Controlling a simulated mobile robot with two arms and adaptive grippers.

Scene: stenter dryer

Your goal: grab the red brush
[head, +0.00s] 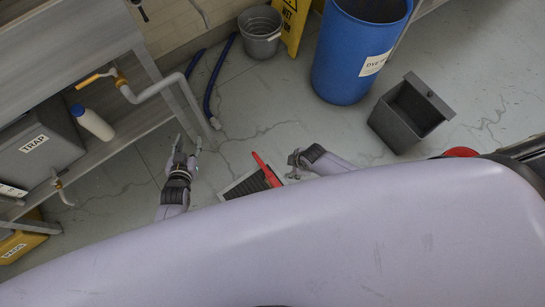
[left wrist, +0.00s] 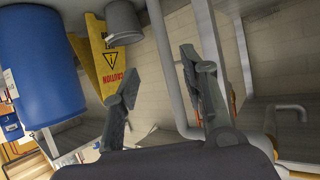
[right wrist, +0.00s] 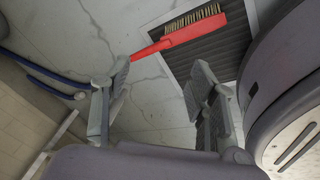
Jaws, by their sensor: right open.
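The red brush (head: 266,170) lies on the floor, partly over a dark drain grate (head: 243,187). In the right wrist view the brush (right wrist: 193,35) shows its pale bristles and a red handle running down-left. My right gripper (head: 294,160) is just right of the brush in the head view. In the right wrist view it is open and empty (right wrist: 161,76), with the brush beyond its fingertips and the left finger near the handle's end. My left gripper (head: 187,150) is open and empty, left of the brush. Its spread fingers (left wrist: 160,68) show in the left wrist view.
A blue drum (head: 355,50), a dark grey bin (head: 408,113), a grey bucket (head: 261,32) and a yellow caution sign (head: 292,22) stand on the floor behind. A metal bench (head: 95,170) with a pipe is at left. Blue hose (head: 213,82) lies behind the grippers.

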